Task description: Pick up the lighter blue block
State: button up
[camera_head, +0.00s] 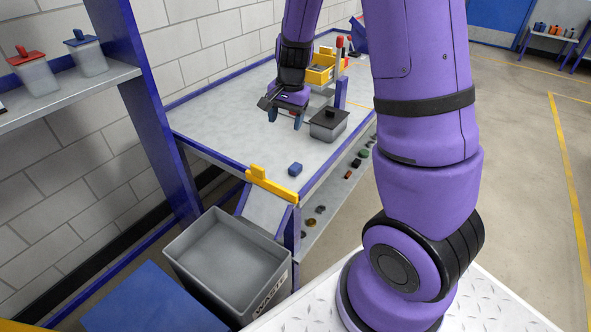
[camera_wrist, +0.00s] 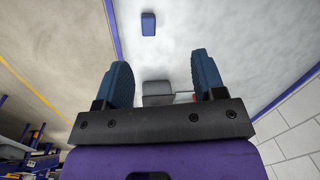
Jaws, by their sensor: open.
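A small blue block (camera_head: 295,169) lies on the grey table top near its front edge, behind the yellow bar. It also shows near the top of the wrist view (camera_wrist: 148,24), beyond my fingertips. No second blue block is clear to compare its shade with. My gripper (camera_head: 286,121) hangs above the table, behind the block and to its left, apart from it. In the wrist view my gripper (camera_wrist: 162,65) has its two blue fingers spread wide, with nothing held between them.
A yellow bin (camera_head: 320,73) is farther back. A yellow bar (camera_head: 272,184) crosses the table's front edge above a chute. A grey waste bin (camera_head: 228,262) stands below. The table around the block is clear.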

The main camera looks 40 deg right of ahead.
aim_at(295, 167)
jog(key=d+f+m, duration=0.1)
jog(key=f, duration=0.5)
jog(key=w+d+f, duration=0.1)
jog(key=f, duration=0.6)
jog(key=d+f+m+g+h, duration=0.1)
jog(key=d+f, duration=0.1)
jog(key=f, duration=0.5)
jog(key=shift+w+f+m, duration=0.15)
jog(key=shift+w+m, duration=0.15)
jog(key=c, duration=1)
